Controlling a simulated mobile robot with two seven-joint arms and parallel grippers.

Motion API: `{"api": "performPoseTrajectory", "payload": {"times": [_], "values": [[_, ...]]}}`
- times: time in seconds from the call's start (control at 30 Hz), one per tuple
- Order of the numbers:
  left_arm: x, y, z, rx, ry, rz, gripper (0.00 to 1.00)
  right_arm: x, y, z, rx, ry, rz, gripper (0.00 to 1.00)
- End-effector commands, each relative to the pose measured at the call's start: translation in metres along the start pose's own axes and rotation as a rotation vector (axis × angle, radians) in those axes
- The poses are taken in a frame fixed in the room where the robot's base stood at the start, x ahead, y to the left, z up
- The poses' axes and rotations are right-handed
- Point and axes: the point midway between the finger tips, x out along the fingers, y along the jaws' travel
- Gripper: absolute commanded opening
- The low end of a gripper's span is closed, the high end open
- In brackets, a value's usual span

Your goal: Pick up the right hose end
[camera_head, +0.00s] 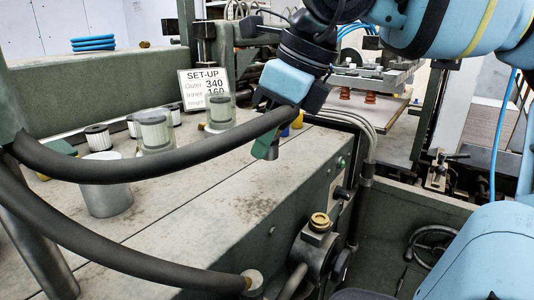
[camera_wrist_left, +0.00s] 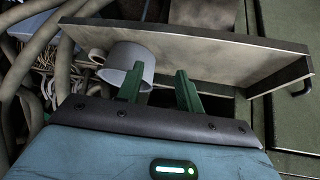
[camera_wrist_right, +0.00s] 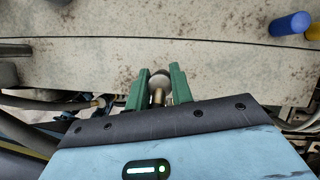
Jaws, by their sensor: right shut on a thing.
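My right gripper (camera_head: 267,146) hangs above the machine's bench, with the upper black hose (camera_head: 175,163) running up to it from the left. A small metal tip shows below the fingers in the head view. A lower black hose (camera_head: 130,258) ends at a pale fitting on the machine's front. My left gripper (camera_wrist_left: 160,80) shows only in its wrist view, open and seemingly empty.
Clear jars with white filters (camera_head: 156,130) and a metal cylinder (camera_head: 107,192) stand on the bench (camera_head: 225,185). A set-up sign (camera_head: 205,88) stands behind. A brass-capped valve (camera_head: 319,222) is at the bench front. A white cup (camera_wrist_left: 128,65) is near my left fingers.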

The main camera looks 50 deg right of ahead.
Motion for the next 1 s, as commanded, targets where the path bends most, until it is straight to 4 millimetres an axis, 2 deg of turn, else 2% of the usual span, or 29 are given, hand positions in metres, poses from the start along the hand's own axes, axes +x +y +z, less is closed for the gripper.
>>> {"api": "performPoseTrajectory", "payload": {"times": [0.6,0.8,1.0], "values": [[0.005,0.000,0.008,-0.002,-0.010,0.002,0.36,-0.043,0.052,-0.085,-0.004,-0.001,0.001,0.02],[0.007,0.000,0.007,-0.002,-0.008,0.002,0.36,-0.055,0.066,-0.106,-0.003,0.000,0.002,0.02],[0.007,0.000,0.007,-0.002,-0.008,0.002,0.36,-0.062,0.073,-0.119,-0.001,0.001,0.003,0.02]]}}
